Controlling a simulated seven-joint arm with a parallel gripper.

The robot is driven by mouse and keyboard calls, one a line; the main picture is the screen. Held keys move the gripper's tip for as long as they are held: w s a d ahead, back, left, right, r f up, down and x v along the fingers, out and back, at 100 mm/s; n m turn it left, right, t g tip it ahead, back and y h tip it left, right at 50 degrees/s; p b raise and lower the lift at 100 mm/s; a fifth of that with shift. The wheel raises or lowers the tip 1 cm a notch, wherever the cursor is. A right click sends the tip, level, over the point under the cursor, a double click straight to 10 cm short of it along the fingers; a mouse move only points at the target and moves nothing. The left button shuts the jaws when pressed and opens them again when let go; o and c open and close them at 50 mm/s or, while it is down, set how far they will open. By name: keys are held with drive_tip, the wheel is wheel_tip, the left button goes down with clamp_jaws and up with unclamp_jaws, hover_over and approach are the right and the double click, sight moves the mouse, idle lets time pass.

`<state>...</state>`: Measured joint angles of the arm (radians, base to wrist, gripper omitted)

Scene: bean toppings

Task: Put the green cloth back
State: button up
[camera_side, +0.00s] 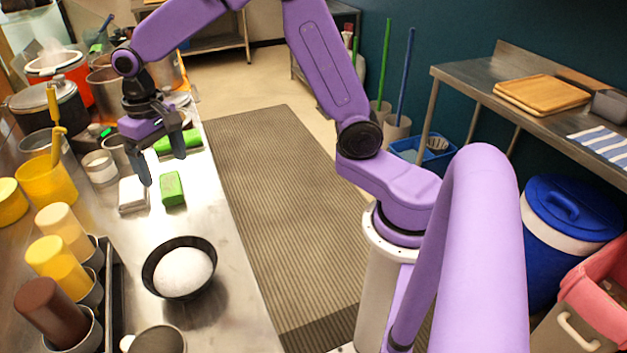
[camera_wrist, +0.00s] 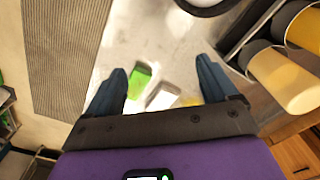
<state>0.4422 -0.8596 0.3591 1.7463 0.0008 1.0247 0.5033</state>
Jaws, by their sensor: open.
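A small green folded piece (camera_side: 172,188) lies on the steel counter beside a white folded piece (camera_side: 132,194). A second green piece (camera_side: 178,141) lies farther back, partly hidden behind my gripper. I cannot tell for certain which green piece is the cloth. My gripper (camera_side: 162,168) is open and empty, pointing down above the counter near these pieces. In the wrist view, a green piece (camera_wrist: 138,82) and a white piece (camera_wrist: 162,97) lie on the counter between my spread fingers, the green one closer to the left finger.
A dark bowl of white contents (camera_side: 183,272) stands in front of the pieces. A rack of capped bottles (camera_side: 60,255) and a yellow container (camera_side: 47,182) stand at left. Pots and a white tub (camera_side: 99,167) are near my gripper. The counter's right edge borders a floor mat (camera_side: 280,210).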

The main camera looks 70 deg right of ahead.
drive_tip(key=s+d+n, duration=0.2)
drive_tip(key=s+n, duration=0.4)
drive_tip(key=s, duration=0.9)
drive_tip(key=s+d+n, duration=0.2)
drive_tip(key=s+n, duration=0.5)
drive_tip(key=s, duration=0.8)
drive_tip(key=shift+n, duration=0.3)
